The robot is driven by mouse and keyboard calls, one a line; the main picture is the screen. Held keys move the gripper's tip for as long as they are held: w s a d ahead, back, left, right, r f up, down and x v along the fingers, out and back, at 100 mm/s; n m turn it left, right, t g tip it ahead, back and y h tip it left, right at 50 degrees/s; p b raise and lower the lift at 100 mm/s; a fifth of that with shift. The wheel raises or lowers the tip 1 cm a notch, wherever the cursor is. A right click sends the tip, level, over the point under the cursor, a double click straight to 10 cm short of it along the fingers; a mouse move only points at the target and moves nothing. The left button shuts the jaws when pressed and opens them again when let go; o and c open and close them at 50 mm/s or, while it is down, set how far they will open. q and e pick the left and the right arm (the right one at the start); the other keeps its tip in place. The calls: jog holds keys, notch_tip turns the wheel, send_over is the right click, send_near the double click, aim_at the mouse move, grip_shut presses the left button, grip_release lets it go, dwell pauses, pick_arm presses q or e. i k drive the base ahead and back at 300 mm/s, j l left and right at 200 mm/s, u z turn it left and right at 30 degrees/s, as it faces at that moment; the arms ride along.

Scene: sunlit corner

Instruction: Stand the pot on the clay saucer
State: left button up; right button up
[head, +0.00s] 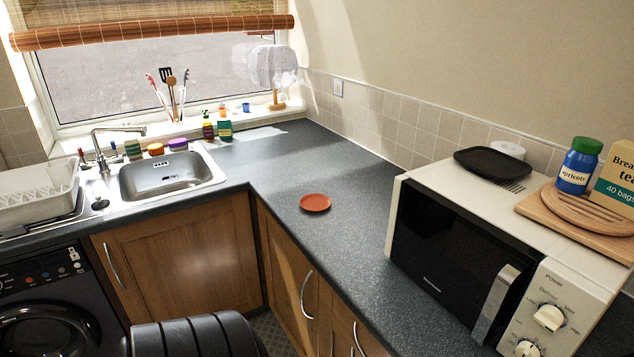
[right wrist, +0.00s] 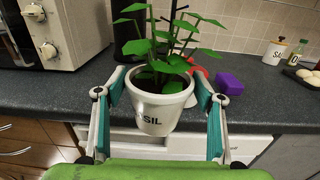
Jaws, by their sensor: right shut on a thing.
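The clay saucer (head: 315,203) is a flat orange-brown disc lying empty on the dark worktop, between the sink and the microwave. The pot (right wrist: 160,118) shows in the right wrist view. It is white, lettered "SIL" on its visible side, roughly upright, with a leafy green plant in it. My right gripper (right wrist: 163,92) is shut on the pot, with a teal-padded finger on each side. The pot appears in front of the worktop's edge and drawer fronts in that view. The pot and both grippers are out of the head view.
The worktop (head: 355,240) around the saucer is clear. A microwave (head: 455,255) stands to its right, a sink (head: 165,180) to its left. In the right wrist view, a purple block (right wrist: 229,83) and a partly hidden red thing (right wrist: 201,75) are behind the pot.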

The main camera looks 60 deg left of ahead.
aim_at(316, 203)
jog(key=j+u, duration=0.2)
jog(key=j, duration=0.75)
jog(key=k+j+u, duration=0.1)
jog(key=j+u, duration=0.15)
jog(key=j, duration=0.75)
jog(key=i+j+u, duration=0.2)
jog(key=j, duration=0.75)
jog(key=i+j, duration=0.25)
jog(key=j, duration=0.1)
